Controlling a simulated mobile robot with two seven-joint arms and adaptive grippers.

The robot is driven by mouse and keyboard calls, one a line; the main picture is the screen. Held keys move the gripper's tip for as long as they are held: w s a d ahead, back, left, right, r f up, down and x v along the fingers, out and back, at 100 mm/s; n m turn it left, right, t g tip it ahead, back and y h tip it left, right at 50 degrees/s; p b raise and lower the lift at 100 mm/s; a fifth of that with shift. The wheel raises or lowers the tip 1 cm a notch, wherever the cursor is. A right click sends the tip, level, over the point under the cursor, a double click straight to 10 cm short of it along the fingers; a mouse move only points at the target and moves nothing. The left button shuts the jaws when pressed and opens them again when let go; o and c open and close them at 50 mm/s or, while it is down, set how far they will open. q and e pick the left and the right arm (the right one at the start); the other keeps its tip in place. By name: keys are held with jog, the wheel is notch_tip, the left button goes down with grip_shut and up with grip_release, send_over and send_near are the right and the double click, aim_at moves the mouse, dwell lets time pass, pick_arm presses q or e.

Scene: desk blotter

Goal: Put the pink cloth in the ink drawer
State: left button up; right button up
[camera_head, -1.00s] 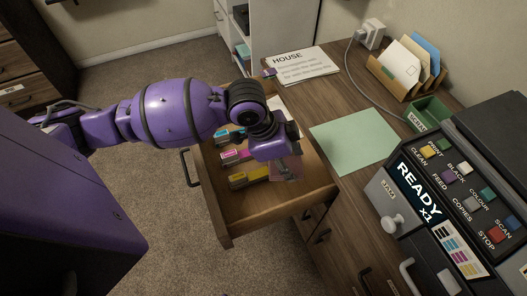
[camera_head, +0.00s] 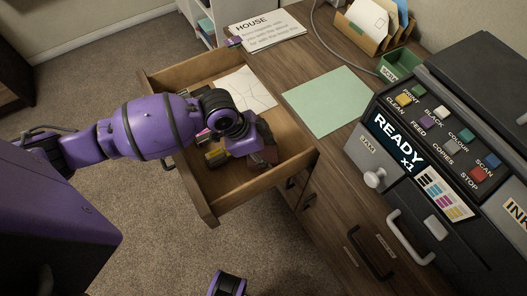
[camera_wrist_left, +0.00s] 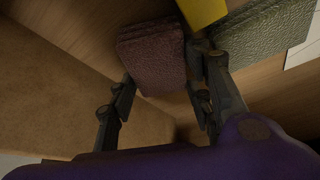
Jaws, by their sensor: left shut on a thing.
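The pink cloth (camera_wrist_left: 150,58) looks dull dark pink in the left wrist view, folded into a pad between my left fingers. In the head view only a small reddish part of it (camera_head: 264,158) shows beside the gripper. My left gripper (camera_head: 250,152) is shut on the cloth, inside or just over the open wooden drawer (camera_head: 205,205), near its right wall. The fingers also show in the left wrist view (camera_wrist_left: 163,92). Coloured ink cartridges (camera_head: 215,158) lie in the drawer, partly hidden by my arm. I cannot tell whether the cloth touches the drawer floor.
A white sheet (camera_head: 246,90) lies at the drawer's back. A grey-green textured thing (camera_wrist_left: 264,42) and a yellow block (camera_wrist_left: 203,10) are close to the cloth. The desk holds a green sheet (camera_head: 326,101), a HOUSE paper (camera_head: 265,35) and a black machine (camera_head: 450,130).

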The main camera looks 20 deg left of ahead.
pick_arm(q)
jog(key=shift+f, duration=0.1)
jog(key=o, duration=0.7)
jog(key=shift+c, duration=0.2)
jog(key=p+v, duration=0.2)
jog(key=v, duration=1)
jog(key=shift+p, duration=0.3)
pick_arm(e)
jog(key=shift+w+a+r, duration=0.1)
jog(key=shift+w+r, duration=0.2)
jog(key=shift+r, duration=0.25)
jog(key=shift+w+a+r, duration=0.1)
jog(key=shift+w+r, duration=0.15)
jog(key=shift+r, duration=0.3)
